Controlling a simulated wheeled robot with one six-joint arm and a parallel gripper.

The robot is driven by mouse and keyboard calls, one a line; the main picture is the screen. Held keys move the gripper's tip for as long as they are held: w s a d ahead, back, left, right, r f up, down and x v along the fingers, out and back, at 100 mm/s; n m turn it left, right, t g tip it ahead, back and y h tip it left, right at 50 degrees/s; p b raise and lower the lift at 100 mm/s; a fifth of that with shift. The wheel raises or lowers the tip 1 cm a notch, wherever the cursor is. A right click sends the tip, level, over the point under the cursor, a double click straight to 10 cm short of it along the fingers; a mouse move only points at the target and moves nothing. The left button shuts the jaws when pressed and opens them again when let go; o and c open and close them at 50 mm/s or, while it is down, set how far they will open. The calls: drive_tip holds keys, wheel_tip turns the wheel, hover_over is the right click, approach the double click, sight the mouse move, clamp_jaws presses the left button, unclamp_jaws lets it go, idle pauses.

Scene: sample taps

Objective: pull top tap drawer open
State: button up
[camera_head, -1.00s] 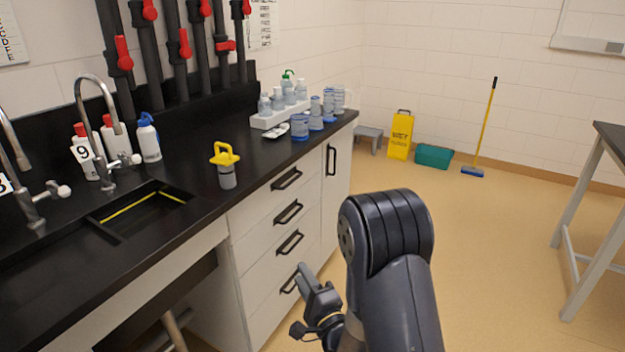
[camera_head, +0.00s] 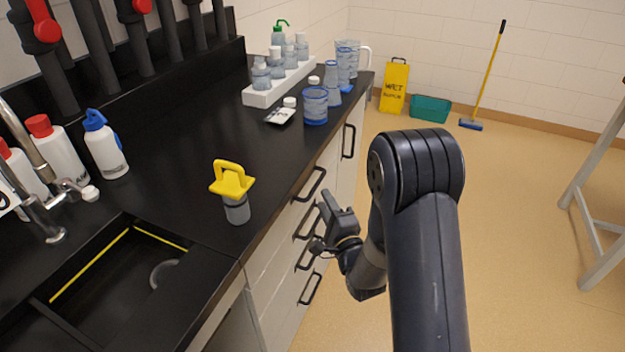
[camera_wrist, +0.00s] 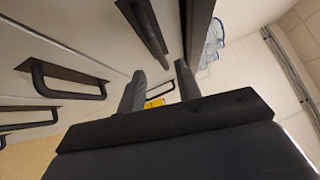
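The top drawer (camera_head: 290,205) is in the white drawer stack under the black counter and looks shut. Its black bar handle (camera_head: 309,184) is just below the counter edge. In the wrist view the handle nearest the counter edge, which looks like the top one (camera_wrist: 145,28), is ahead of the fingertips. My gripper (camera_head: 321,225) is beside the upper drawer fronts, partly covering the handles behind it. In the wrist view my gripper (camera_wrist: 159,82) has its two fingers apart with no handle between them. A small yellow patch shows beyond the gap.
Lower handles (camera_head: 308,257) sit close below, and a cabinet door handle (camera_head: 348,141) is to the right. A yellow-topped bottle (camera_head: 234,194) stands near the counter edge by the sink (camera_head: 130,270). Blue-banded beakers (camera_head: 314,106) stand farther back.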

sight(316, 183)
drive_tip(key=x, duration=0.7)
drive_tip(key=shift+p, duration=0.35)
drive_tip(key=shift+c, duration=0.2)
drive_tip(key=shift+s, duration=0.1)
clamp_jaws()
